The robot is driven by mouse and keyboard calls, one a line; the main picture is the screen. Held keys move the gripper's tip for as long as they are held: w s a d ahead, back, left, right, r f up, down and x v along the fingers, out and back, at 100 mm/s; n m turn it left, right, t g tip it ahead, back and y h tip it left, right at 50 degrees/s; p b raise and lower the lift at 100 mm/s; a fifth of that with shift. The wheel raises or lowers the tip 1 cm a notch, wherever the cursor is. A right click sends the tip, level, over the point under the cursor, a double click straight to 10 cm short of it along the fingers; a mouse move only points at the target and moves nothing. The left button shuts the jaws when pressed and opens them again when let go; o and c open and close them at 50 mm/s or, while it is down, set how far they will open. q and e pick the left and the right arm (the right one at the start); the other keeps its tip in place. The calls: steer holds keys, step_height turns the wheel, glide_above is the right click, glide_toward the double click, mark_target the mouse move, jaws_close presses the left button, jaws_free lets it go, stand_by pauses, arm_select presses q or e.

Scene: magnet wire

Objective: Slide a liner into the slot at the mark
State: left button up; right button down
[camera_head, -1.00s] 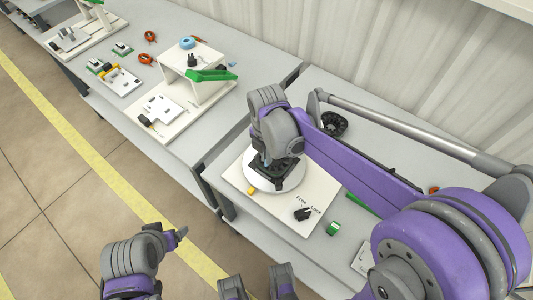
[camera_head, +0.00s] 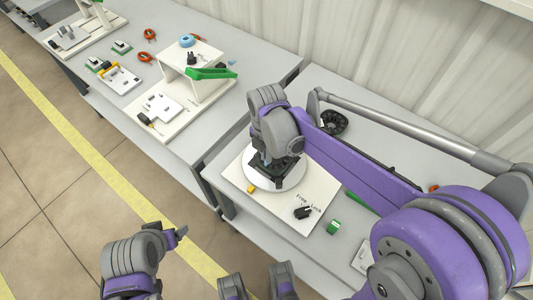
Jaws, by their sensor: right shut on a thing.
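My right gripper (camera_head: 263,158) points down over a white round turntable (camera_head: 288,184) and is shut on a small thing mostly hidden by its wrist. A dark block (camera_head: 287,169) sits on the turntable, right at the fingertips. I cannot make out the slot, the mark or the liner there. A small yellow piece (camera_head: 251,188) lies at the turntable's left edge. My left arm shows at the bottom left, off the table; its jaw state cannot be read.
The turntable stands on a white board (camera_head: 316,196) with a black knob (camera_head: 303,212) beside "Free" and "Lock" lettering. A green roll (camera_head: 333,227) and a black ring-shaped part (camera_head: 334,122) lie nearby. Another table at left holds a white stand (camera_head: 206,86) and small parts.

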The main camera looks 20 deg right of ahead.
steer(key=shift+f+b, duration=0.55)
steer(key=shift+f, duration=0.25)
stand_by(0.4)
steer(key=c, duration=0.9)
jaws_free()
steer(key=shift+r, duration=0.1)
steer(key=shift+r+p, duration=1.85)
steer(key=shift+r, duration=0.65)
step_height(320, 180, up, 11)
steer(key=shift+f+p, duration=0.15)
steer(key=shift+p, duration=0.3)
